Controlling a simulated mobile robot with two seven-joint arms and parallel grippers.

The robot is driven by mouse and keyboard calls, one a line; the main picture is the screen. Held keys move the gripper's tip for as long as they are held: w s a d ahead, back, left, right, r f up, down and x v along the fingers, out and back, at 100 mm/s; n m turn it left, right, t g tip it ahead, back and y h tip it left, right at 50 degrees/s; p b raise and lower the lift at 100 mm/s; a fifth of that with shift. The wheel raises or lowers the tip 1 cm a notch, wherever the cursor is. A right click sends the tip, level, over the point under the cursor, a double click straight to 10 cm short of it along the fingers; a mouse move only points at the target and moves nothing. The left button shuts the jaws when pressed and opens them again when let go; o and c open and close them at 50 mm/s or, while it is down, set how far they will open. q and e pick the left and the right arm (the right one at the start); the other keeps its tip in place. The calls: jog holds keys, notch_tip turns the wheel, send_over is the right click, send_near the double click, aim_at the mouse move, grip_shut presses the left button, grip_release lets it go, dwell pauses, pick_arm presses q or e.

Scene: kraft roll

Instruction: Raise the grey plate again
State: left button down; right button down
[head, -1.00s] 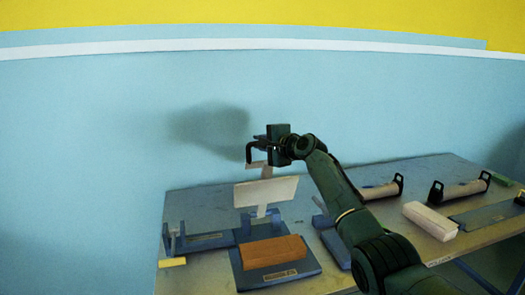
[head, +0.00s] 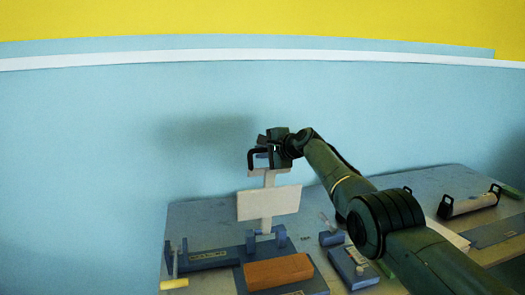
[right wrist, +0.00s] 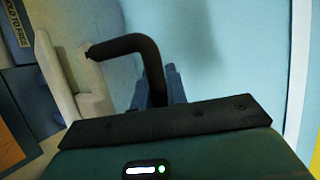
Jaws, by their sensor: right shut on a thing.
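The grey plate (head: 268,203) is a pale flat board on a stem with a crosspiece on top. It stands above the blue stand (head: 285,236), and its lower stem reaches down between the stand's posts. My right gripper (head: 260,160) is shut on the crosspiece at the top. In the right wrist view a pale part of the plate (right wrist: 52,80) shows at left beside a dark bent finger; the grip itself is partly hidden. An orange-brown block (head: 278,271) lies on the blue base in front of the stand. My left gripper is not in view.
A blue fixture with a yellow-handled rod (head: 175,270) stands at left. Another blue fixture (head: 352,268) stands at right, near my arm. A roll on black brackets (head: 470,204) is at the far right. The blue wall is close behind the table (head: 215,212).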

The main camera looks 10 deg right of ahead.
jog(key=shift+s+f, duration=0.1)
jog(key=shift+f, duration=0.6)
jog(key=c, duration=1.7)
grip_release()
jog(key=v, duration=0.1)
jog(key=p+v, duration=0.1)
jog(key=shift+s+d+r, duration=0.2)
jog(key=shift+r, duration=0.25)
jog(key=b+v, duration=0.2)
jog(key=v, duration=0.8)
jog(key=shift+s+r, duration=0.15)
